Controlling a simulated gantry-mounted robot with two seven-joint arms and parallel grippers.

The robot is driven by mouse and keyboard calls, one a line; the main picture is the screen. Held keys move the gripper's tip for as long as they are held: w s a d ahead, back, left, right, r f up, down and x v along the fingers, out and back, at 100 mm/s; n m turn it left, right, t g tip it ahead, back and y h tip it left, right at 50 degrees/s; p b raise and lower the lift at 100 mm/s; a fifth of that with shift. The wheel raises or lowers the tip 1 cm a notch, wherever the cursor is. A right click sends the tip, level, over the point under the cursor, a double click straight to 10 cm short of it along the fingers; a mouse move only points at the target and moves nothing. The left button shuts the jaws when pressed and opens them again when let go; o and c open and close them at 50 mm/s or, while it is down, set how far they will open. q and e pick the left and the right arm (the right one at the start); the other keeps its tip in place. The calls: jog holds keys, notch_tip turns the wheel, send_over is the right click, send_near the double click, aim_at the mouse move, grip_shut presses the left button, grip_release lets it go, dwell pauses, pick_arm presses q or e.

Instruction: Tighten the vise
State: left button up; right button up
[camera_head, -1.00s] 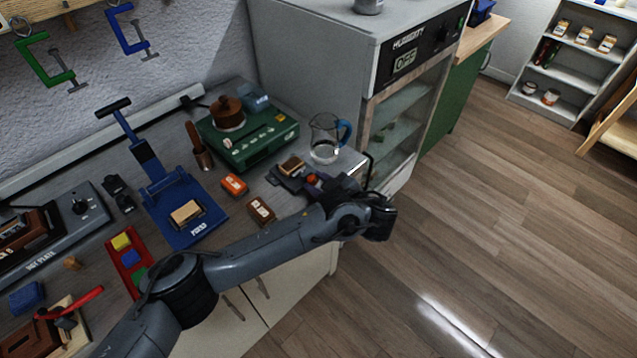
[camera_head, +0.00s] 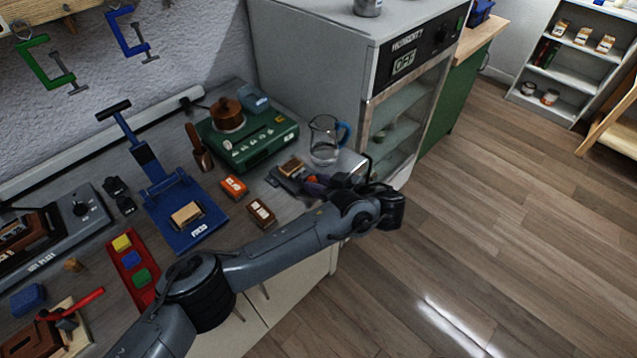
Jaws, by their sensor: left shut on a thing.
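The dark grey vise (camera_head: 286,183) sits at the right end of the workbench, near its front edge. A small tan block (camera_head: 291,166) shows at its jaws; I cannot tell how tightly it is held. My left arm reaches across from the bottom left. My left gripper (camera_head: 346,180) is at the right side of the vise and is shut on what looks like the vise handle. The wrist and the gripper hide most of the handle and the front of the vise. My right gripper is not in view.
A glass jug (camera_head: 324,141) with a blue handle stands just behind the vise. The humidity cabinet (camera_head: 385,95) rises to the right. An orange box (camera_head: 234,187) and a brown box (camera_head: 261,212) lie left of the vise. Open floor (camera_head: 490,230) lies to the right.

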pick_arm(q)
jog(key=shift+w+d+m+g+y, duration=0.1)
jog(key=shift+m+g+y, duration=0.25)
jog(key=shift+m, duration=0.45)
jog(key=shift+f, duration=0.1)
jog(key=o, duration=1.1)
jog(key=shift+c, duration=0.2)
